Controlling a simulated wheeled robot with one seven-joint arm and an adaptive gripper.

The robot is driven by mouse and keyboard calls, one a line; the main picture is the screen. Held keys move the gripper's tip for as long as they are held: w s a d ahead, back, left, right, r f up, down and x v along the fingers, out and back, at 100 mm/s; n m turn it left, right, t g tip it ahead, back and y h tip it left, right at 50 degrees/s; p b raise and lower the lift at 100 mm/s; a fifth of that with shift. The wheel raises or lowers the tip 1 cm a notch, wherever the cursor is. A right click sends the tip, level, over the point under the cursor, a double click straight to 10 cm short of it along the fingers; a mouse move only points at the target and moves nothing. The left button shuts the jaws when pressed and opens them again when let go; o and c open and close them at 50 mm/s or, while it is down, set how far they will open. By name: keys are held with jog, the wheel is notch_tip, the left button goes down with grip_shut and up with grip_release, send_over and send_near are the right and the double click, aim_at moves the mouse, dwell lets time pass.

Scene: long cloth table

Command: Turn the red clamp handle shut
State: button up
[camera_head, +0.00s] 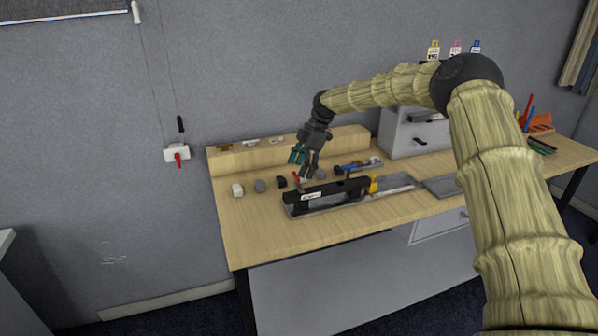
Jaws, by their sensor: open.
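A small red handle (296,178) stands up at the left rear of a long black clamp-like fixture (345,189) on the wooden table (255,230). The fixture lies on a grey base plate and has a white label on its front. My gripper (303,166) hangs fingers-down just above and behind the red handle, open with nothing visible between its fingers. One finger looks teal, the other grey. Whether a finger touches the handle cannot be told at this size. The handle's lower part is hard to make out.
Small white, grey and black blocks (238,190) lie left of the fixture. A blue-and-black tool (352,167) lies behind it and a yellow piece (373,185) at its right end. A wall switch (177,154) also has a red lever. A drawer unit (408,130) stands at the back.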

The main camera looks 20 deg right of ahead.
jog(key=v, duration=1)
